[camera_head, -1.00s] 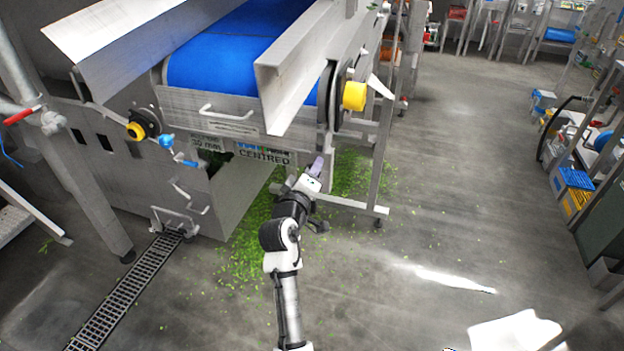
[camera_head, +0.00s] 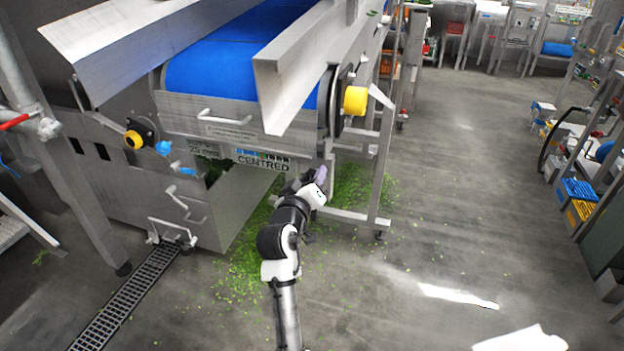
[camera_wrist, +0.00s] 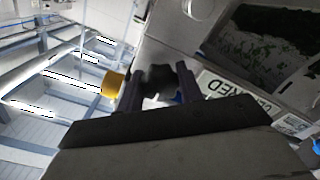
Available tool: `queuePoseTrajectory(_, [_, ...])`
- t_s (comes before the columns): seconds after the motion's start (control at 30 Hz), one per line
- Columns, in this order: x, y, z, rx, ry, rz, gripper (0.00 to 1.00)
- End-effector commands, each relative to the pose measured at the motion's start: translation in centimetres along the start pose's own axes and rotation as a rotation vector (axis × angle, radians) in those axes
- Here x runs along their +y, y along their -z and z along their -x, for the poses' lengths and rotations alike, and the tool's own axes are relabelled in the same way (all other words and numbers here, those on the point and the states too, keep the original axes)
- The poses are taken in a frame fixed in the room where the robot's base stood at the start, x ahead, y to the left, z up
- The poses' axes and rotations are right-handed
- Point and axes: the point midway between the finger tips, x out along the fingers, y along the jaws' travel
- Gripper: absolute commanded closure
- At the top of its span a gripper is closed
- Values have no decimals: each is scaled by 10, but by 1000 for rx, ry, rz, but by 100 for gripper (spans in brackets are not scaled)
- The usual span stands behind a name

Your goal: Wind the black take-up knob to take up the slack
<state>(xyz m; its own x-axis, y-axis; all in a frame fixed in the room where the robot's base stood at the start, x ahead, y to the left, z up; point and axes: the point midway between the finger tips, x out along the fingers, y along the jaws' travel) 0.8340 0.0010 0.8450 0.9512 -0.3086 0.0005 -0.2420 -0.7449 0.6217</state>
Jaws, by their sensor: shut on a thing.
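The black take-up knob (camera_wrist: 158,79) shows in the wrist view, lobed and dark, between my two purple-grey fingers. My gripper (camera_wrist: 160,74) is shut on it, with one finger on each side. In the head view my gripper (camera_head: 321,178) reaches up under the right end of the conveyor frame, beside the "CENTRED" label (camera_head: 263,162). The knob cannot be made out there. The blue belt (camera_head: 235,50) lies above. The label also shows in the wrist view (camera_wrist: 238,96), to the right of the fingers.
Steel legs (camera_head: 382,165) stand close on the right. Green leaves (camera_head: 250,255) litter the floor. Open floor (camera_head: 455,200) lies right.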

Motion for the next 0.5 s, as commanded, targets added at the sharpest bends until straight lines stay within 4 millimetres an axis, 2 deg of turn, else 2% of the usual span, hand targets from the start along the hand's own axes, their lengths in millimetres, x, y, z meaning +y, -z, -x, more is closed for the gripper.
queuePoseTrajectory(0.2, [0, -2, 0, -4, 0, 2, 86])
queuePoseTrajectory(0.23, [0, -2, 0, -4, 0, 2, 60])
queuePoseTrajectory(0.37, [0, -1, 0, -3, 0, 2, 43])
queuePoseTrajectory(0.5, [0, -1, 0, -2, 0, 2, 42])
